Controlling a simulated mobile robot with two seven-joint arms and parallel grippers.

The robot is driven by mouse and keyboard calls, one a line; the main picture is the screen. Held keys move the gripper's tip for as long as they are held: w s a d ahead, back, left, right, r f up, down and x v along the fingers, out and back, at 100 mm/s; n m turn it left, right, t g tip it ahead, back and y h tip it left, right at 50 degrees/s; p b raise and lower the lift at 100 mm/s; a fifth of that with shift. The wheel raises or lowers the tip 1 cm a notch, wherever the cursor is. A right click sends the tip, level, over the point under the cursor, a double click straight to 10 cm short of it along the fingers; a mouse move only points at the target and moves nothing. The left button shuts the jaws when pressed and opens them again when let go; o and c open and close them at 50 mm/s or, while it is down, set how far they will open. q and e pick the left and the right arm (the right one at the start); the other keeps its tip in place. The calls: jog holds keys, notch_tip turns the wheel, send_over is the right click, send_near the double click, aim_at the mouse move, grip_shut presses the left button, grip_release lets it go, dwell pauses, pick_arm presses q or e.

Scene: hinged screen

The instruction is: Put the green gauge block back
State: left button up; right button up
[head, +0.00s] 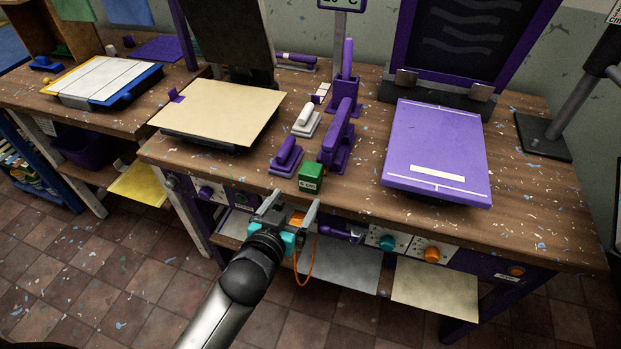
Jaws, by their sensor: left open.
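The green gauge block (311,178), with a pale label on its front, stands on the workbench (362,200) near its front edge. It is close to a tall purple tool (338,138) and a small purple-handled block (287,156). My left gripper (294,205) is open and empty, in front of the bench edge, just nearer than the green block and apart from it. An orange part shows between its fingers, and an orange cable hangs beside it. My right gripper is not in view.
A white-handled block (306,119) and a purple holder (345,92) stand behind the green block. A purple board (436,150) lies to the right, a cream board (218,110) to the left. A dark hinged screen (455,42) stands upright behind the purple board.

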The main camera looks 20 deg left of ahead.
aim_at(308, 184)
pick_arm(q)
jog(key=x, duration=0.4)
jog(key=shift+w+f+b, duration=0.1)
jog(key=shift+w+b, duration=0.25)
jog(key=shift+d+b+x, duration=0.15)
jog(key=shift+b+x, duration=0.2)
jog(key=shift+x, duration=0.95)
jog(key=shift+d+b+x, duration=0.15)
jog(key=shift+b+x, duration=0.2)
jog(key=shift+x, duration=0.9)
grip_shut()
jog(key=shift+r, duration=0.25)
